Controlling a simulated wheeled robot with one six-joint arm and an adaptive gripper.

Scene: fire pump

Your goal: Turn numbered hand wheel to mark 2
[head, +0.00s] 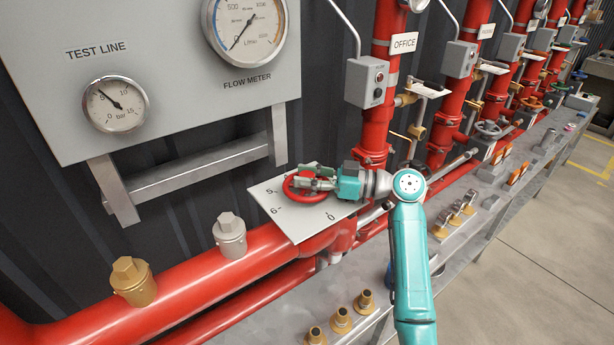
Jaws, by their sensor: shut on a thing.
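The red numbered hand wheel (290,190) sits over a light grey plate (292,222) in the middle of the head view. The marks 5, 6 and 0 show on the plate; the other marks, mark 2 among them, are hidden behind the wheel and my arm or cannot be made out. My gripper (312,184) reaches in from the right and is shut on the wheel, at its right part. The fingers cover part of the wheel, and its pointer cannot be made out.
A grey panel with the test line gauge (115,104) and flow meter (245,28) stands behind, its bracket (205,165) close above the plate. A thick red pipe (170,290) with a brass cap (133,281) and a grey cap (230,235) runs in front. Red risers stand right.

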